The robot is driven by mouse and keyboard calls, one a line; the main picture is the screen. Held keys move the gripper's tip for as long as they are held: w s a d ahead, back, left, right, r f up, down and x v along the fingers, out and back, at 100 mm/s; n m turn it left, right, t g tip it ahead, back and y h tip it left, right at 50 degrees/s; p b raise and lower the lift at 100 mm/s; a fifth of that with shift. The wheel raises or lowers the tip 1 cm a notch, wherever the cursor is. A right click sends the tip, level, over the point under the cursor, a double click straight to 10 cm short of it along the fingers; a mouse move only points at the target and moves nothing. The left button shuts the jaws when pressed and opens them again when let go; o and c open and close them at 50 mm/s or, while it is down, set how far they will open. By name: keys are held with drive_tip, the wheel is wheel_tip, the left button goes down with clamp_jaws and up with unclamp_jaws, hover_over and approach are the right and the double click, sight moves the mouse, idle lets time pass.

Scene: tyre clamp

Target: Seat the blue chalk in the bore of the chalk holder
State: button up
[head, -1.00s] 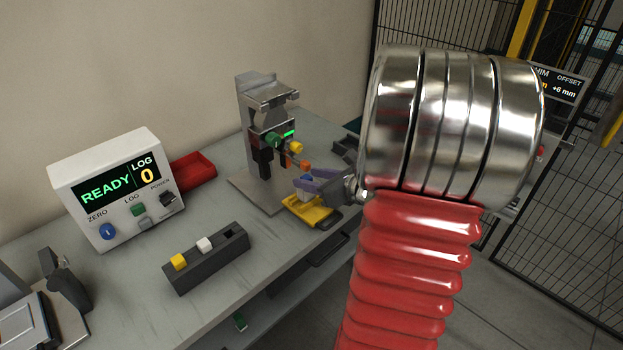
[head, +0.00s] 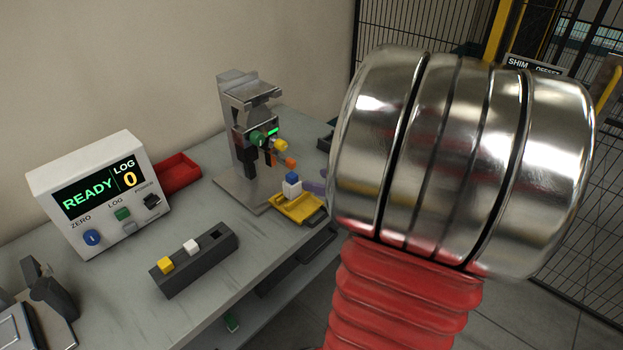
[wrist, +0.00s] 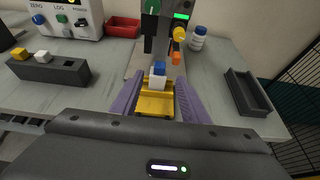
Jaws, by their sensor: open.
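The blue chalk (head: 292,177) stands upright at the top of a white block (head: 292,190), which I take to be the chalk holder. The block rests on a yellow tray (head: 314,219) in front of the clamp stand. The wrist view also shows the blue chalk (wrist: 159,66) over the white block (wrist: 157,82). The bore is hidden, and I cannot tell how deep the chalk sits. My gripper (wrist: 157,94) is open, its purple fingers apart on either side of the yellow tray in the wrist view. In the head view my wrist hides most of it.
The grey clamp stand (head: 240,140) with green, yellow and orange parts rises behind the tray. A dark rack (head: 195,262) holds a yellow and a white piece beside an empty square hole. The READY box (head: 100,190), a red bin (head: 178,172) and a bottle (wrist: 198,38) stand farther off.

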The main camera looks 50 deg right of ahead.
drive_tip(key=shift+v, duration=2.25)
drive_tip(key=w+a+r+n+g, duration=0.1)
drive_tip(key=w+a+n+g, duration=0.25)
drive_tip(key=a+n, duration=0.55)
drive_tip(key=w+a+r+n+g, duration=0.1)
drive_tip(key=w+a+n+g, duration=0.1)
drive_tip(key=a+n+g, duration=0.65)
drive_tip(key=s+a+r+n+t, duration=0.1)
drive_tip(key=s+a+n+t, duration=0.3)
drive_tip(key=a+n, duration=1)
drive_tip(key=shift+s+n, duration=1.45)
drive_tip(key=shift+n, duration=0.7)
